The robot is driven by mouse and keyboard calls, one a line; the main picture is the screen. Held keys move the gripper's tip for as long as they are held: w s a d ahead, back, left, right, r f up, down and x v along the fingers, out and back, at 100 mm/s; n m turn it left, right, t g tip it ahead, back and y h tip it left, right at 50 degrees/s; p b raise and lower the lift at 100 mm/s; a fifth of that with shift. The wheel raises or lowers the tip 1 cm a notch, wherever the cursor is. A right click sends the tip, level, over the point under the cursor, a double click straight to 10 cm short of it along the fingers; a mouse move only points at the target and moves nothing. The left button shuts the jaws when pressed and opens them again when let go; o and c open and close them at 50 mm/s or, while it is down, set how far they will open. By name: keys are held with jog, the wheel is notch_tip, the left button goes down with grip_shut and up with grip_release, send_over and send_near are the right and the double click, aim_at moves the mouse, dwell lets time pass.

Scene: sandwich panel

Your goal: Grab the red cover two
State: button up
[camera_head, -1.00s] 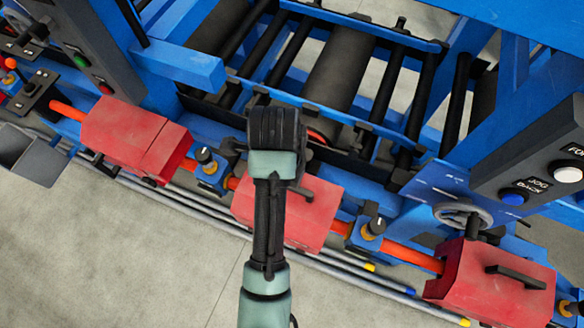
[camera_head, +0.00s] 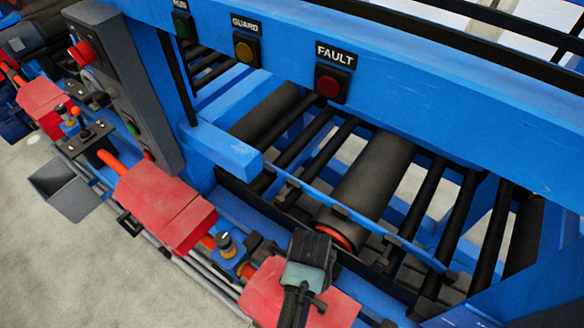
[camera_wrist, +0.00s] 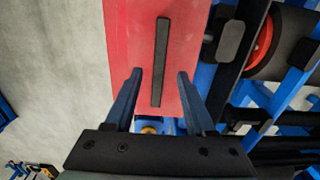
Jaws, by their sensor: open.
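Three red covers show in the head view: one far left (camera_head: 42,103), one left of centre (camera_head: 163,207) and one at the bottom (camera_head: 262,290). I see no number on them. My arm's end is over the bottom cover and hides part of it. In the wrist view, a red cover (camera_wrist: 130,35) with a long black bar handle (camera_wrist: 161,62) fills the middle. My gripper (camera_wrist: 159,72) is open and empty, one finger on each side of the handle's line. I cannot tell how far the fingertips are above the cover.
The covers sit along the front of a blue machine frame (camera_head: 420,70) with black rollers (camera_head: 365,185). A knob (camera_head: 224,243) stands between two covers. A grey open box (camera_head: 68,190) juts out at left. The floor (camera_head: 90,270) in front is clear.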

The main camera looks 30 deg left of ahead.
jog(key=shift+s+f+p, duration=0.1)
jog(key=shift+f+p, duration=0.2)
jog(key=shift+f, duration=1.65)
grip_shut()
jog(key=shift+a+r, duration=0.1)
